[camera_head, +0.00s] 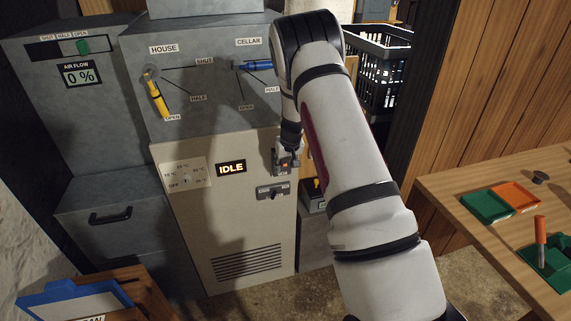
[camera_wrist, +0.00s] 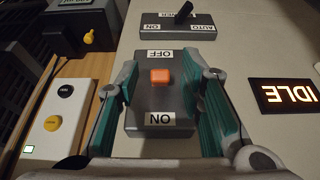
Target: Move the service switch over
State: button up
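A dark switch box with an orange toggle (camera_wrist: 160,77) is on the pale cabinet front in the wrist view. Its labels read OFF and ON, upside down in that view. The toggle sits nearer the OFF label. No label naming it as the service switch is readable. My gripper (camera_wrist: 164,72) is open, with its teal-padded fingers on either side of the toggle and a gap on both sides. In the head view my gripper (camera_head: 288,158) is at the cabinet front, partly hiding this switch box.
A second switch box (camera_wrist: 178,25) with a black lever and ON and AUTO labels is close by. The lit IDLE display (camera_head: 231,168) is left of the gripper in the head view. A yellow lever (camera_head: 157,97) and blue lever (camera_head: 258,66) are above. A push-button box (camera_wrist: 55,121) stands beside the cabinet.

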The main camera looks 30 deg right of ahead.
jog(key=shift+c, duration=0.6)
grip_shut()
jog(key=shift+s+p, duration=0.15)
jog(key=shift+p, duration=0.3)
jog(key=shift+s+a+f+t+h+p, duration=0.1)
jog(key=shift+f+t+h+p, duration=0.55)
jog(key=shift+t+p, duration=0.95)
jog(key=shift+s+a+f+t+h+p, duration=0.1)
jog(key=shift+f+t+h+p, duration=0.3)
jog(key=shift+f+t+p, duration=1.2)
jog(key=shift+s+f+t+h+p, duration=0.1)
jog(key=shift+t+h+p, duration=0.55)
jog(key=shift+t, duration=1.85)
